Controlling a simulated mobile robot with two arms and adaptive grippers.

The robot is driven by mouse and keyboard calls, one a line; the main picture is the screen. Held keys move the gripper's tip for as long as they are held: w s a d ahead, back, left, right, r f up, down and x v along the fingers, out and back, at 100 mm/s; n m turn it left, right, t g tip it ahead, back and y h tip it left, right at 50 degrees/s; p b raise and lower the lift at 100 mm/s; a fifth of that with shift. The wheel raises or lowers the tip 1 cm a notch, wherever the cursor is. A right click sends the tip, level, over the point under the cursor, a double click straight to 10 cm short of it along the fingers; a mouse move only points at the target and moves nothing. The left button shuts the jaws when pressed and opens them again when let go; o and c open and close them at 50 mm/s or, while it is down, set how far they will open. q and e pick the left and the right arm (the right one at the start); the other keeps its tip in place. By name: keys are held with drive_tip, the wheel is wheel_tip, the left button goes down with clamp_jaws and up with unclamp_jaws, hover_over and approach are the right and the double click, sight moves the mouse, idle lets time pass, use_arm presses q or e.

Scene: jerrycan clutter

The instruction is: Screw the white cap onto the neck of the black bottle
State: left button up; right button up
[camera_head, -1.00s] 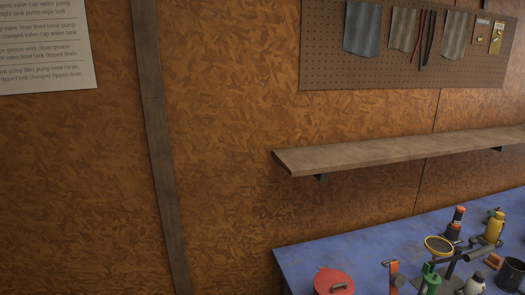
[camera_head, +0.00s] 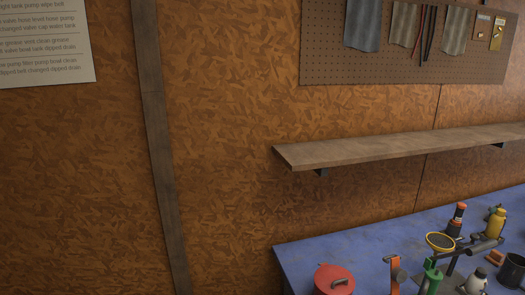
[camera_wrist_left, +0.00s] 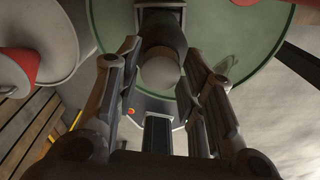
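A dark bottle-like thing with orange bands (camera_head: 455,222) stands on the table in the head view; I cannot tell whether it is the black bottle. Neither gripper shows in the head view.
A wooden shelf (camera_head: 400,150) is above. The table's left back part is clear.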

use_arm(q)
drive_tip(key=shift+r, duration=0.15)
wheel_tip(320, 180, up, 3)
drive_tip(key=p, duration=0.2)
drive_tip(key=shift+p, duration=0.35)
drive_tip(key=o, duration=0.6)
drive_tip(key=shift+c, duration=0.2)
drive_tip(key=c, duration=0.5)
